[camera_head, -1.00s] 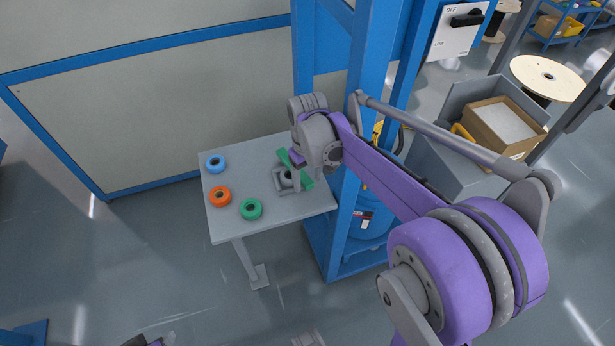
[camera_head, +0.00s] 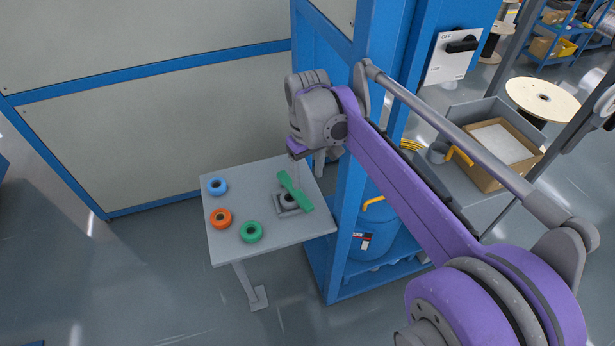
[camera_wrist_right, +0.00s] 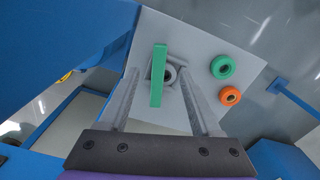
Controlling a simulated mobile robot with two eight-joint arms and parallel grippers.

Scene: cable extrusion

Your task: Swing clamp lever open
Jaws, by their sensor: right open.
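The green clamp lever (camera_head: 294,190) lies slantwise across a grey clamp (camera_head: 282,206) on the small grey table. In the right wrist view, the lever (camera_wrist_right: 158,76) runs almost straight up the picture, over the clamp's round centre (camera_wrist_right: 169,74). My right gripper (camera_head: 306,167) is open and appears above the clamp in the head view. In the right wrist view, its two fingers (camera_wrist_right: 157,88) stand on either side of the lever, apart from it and empty. Their height above the lever is hard to tell. My left gripper is not in view.
Blue (camera_head: 217,186), orange (camera_head: 221,218) and green (camera_head: 252,231) tape rolls lie on the table's (camera_head: 238,203) left and front parts. A blue machine frame (camera_head: 351,215) stands close on the right. A pale wall panel (camera_head: 150,135) stands behind.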

